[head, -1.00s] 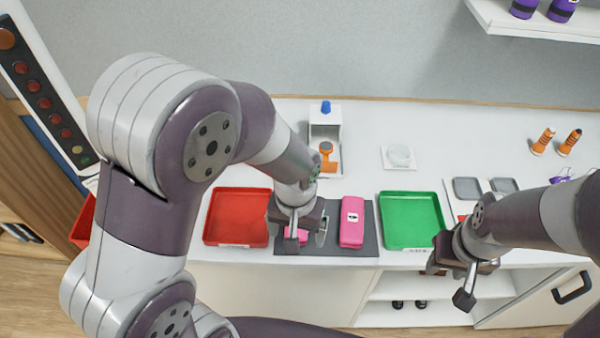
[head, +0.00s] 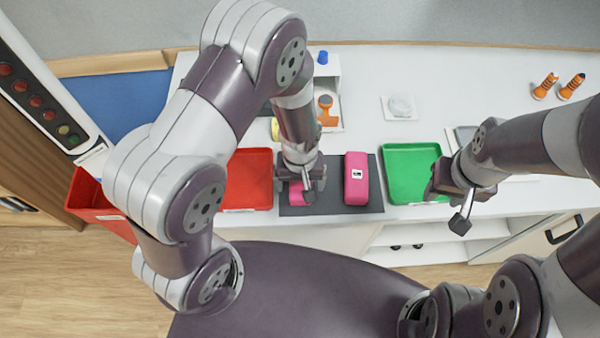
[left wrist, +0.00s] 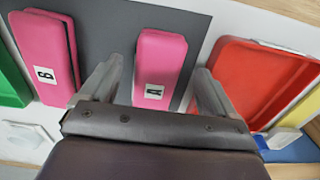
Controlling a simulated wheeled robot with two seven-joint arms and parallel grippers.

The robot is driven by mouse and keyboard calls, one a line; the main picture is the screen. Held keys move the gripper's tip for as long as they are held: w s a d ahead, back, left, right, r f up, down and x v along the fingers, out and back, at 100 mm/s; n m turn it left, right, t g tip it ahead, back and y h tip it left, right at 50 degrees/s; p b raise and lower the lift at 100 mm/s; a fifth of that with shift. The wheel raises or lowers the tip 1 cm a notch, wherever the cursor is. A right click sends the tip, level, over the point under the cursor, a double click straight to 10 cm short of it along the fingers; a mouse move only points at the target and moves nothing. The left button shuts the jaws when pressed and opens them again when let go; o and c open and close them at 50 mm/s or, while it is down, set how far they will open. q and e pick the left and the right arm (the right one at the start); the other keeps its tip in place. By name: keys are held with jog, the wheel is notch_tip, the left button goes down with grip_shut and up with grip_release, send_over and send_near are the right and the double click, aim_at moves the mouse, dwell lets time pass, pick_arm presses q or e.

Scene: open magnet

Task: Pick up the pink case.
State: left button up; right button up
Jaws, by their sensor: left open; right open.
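Two pink cases lie on a dark grey mat (head: 330,208). The case labelled A (left wrist: 160,65) is mostly covered by my left gripper (head: 301,187) in the head view. The case labelled B (head: 356,180) lies to its right there; it also shows at the left in the left wrist view (left wrist: 45,45). My left gripper is open over case A, and in the left wrist view its fingers (left wrist: 158,75) appear on either side of it. I cannot tell how far the fingers reach down beside it. My right gripper (head: 452,200) is open and empty near the table's front edge.
A red tray (head: 250,180) stands left of the mat and a green tray (head: 412,172) right of it. A white stand (head: 330,72) with an orange object is behind. Case B lies close beside my left gripper.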

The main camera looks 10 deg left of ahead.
pick_arm(q)
jog(key=shift+s+d+f, duration=0.1)
jog(key=shift+d+f, duration=0.05)
jog(key=shift+f, duration=0.8)
jog(key=c, duration=1.2)
